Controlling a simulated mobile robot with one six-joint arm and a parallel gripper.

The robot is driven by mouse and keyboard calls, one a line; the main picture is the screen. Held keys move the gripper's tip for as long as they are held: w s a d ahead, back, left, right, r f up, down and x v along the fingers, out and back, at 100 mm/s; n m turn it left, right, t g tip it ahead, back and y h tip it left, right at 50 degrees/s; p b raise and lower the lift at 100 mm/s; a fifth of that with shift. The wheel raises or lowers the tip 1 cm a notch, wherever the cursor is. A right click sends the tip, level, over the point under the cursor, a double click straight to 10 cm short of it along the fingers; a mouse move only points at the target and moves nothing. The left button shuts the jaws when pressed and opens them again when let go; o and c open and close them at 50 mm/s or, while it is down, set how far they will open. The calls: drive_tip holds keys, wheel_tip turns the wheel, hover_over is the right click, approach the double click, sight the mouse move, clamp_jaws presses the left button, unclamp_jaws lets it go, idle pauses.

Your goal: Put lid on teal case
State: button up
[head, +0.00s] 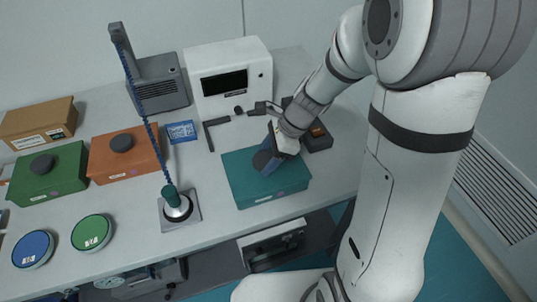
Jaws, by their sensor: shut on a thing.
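The teal case (272,195) stands near the front edge of the table, below my arm. Its top looks flat and closed, with the teal lid (238,168) on or very close over it; I cannot tell whether the lid is fully seated. My gripper (266,164) reaches down from the upper right onto the middle of the lid. Its jaws are shut on the lid, and they hide the part they hold.
A green case (50,182) and an orange case (125,165), each with a dark knob on top, stand to the left. A mirror-like round piece on a square plate (180,222) stands left of the teal case. A white instrument (228,55) is behind; a dark box (318,137) stands behind right.

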idle(0.3)
drive_tip(key=o, duration=1.2)
drive_tip(key=shift+c, duration=0.2)
drive_tip(key=v, duration=0.7)
drive_tip(key=shift+d+r, duration=0.25)
drive_tip(key=shift+r, duration=0.05)
drive_tip(key=shift+s, duration=0.1)
drive_tip(key=s+d+r+n+t+h, duration=0.1)
drive_tip(key=s+d+r+n+h, duration=0.1)
drive_tip(key=s+n, duration=0.4)
drive_tip(key=s+d+r+n+t+h, duration=0.2)
drive_tip(key=s+d+n, duration=0.4)
drive_tip(key=n, duration=0.5)
drive_tip(key=shift+s+r+t+h, duration=0.3)
drive_tip(key=shift+s+r+h, duration=0.1)
drive_tip(key=shift+r+h, duration=0.4)
